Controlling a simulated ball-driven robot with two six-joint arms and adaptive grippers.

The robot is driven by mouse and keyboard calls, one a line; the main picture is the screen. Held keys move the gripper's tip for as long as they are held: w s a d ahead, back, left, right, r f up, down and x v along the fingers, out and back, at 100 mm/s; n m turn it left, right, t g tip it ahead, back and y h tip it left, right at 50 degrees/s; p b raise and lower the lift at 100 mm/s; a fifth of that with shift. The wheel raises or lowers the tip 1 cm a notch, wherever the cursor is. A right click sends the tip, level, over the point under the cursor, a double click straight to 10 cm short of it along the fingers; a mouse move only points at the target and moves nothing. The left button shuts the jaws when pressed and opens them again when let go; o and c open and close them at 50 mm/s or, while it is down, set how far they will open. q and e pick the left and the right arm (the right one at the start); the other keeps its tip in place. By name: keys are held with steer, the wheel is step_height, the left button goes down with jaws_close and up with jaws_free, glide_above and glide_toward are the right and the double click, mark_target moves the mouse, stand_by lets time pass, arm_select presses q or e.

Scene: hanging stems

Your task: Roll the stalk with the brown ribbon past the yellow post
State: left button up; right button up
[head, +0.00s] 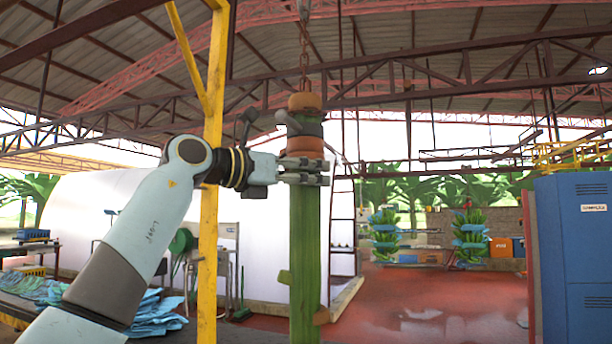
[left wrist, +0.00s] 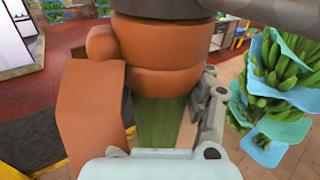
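The stalk with the brown ribbon (head: 305,250) is long and green and hangs from a chain. Orange-brown bands and a dark band (head: 309,127) wrap its top. It also shows in the left wrist view (left wrist: 158,118), with a brown flap in front on the left. My left gripper (head: 302,172) is at the stalk just under the bands, its fingers around it and seemingly closed on it. In the left wrist view one finger lies along the stalk's right side; the other is hidden. The yellow post (head: 211,220) stands left of the stalk, near my left wrist. My right gripper is out of view.
Banana bunches with blue sheets (head: 385,235) hang further back right. A blue cabinet (head: 580,260) stands at the right edge. A table with blue sheets (head: 150,312) is at the lower left. The red floor (head: 420,300) right of the stalk looks clear.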

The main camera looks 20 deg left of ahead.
arm_select(q)
steer(key=shift+w, duration=0.1)
jaws_close()
steer(key=shift+f, duration=0.1)
